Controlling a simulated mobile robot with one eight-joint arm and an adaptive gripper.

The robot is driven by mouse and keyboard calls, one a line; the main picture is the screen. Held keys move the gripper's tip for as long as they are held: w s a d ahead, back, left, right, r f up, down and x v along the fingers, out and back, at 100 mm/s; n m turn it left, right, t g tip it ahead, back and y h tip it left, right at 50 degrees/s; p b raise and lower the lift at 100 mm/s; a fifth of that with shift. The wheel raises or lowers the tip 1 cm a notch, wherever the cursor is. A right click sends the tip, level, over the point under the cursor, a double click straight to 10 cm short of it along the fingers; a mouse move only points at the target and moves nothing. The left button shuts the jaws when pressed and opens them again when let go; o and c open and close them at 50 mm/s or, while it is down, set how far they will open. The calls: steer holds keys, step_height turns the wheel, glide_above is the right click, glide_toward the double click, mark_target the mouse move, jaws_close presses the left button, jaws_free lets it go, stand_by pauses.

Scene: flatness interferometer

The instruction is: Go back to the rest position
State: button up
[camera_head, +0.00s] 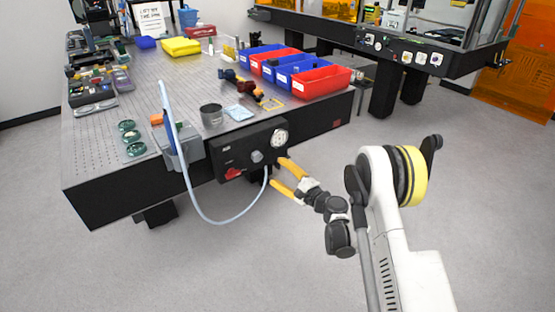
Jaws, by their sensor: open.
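My gripper (278,171) has yellow-orange fingers, spread apart and open, with nothing seen between them. It is just in front of the right end of a black control panel (236,154) on the front edge of the optical table (92,160). The panel has a round white gauge (280,138), a grey knob (257,156) and a red switch (234,173). I cannot tell whether the fingertips touch the panel.
A pale blue hose (197,206) loops below the panel near my gripper. A grey box (184,151) stands left of it. Blue and red bins (321,85) fill the table's right side. Grey floor (480,200) is clear to the right. A second table (440,65) stands behind.

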step_height(320, 180, up, 11)
steer(key=s+n+g+h, duration=0.2)
steer(key=s+n, duration=0.1)
steer(key=n, duration=0.1)
steer(key=s+d+r+n+g+h, duration=0.2)
steer(key=s+d+r+n, duration=0.15)
steer(key=s+r, duration=0.55)
steer(key=s+d+n+g+h, duration=0.1)
steer(key=s+d, duration=0.3)
steer(key=s, duration=0.6)
steer(key=s+d+f+n+h, duration=0.1)
steer(key=s+d+n+h, duration=0.3)
steer(key=s, duration=0.5)
steer(key=s+d+f+n+g+h, duration=0.1)
steer(key=s+d, duration=0.4)
steer(key=s, duration=0.5)
steer(key=shift+s+d+n+g+h, duration=0.2)
steer(key=shift+s+n+g+h, duration=0.15)
steer(key=shift+n+h, duration=0.45)
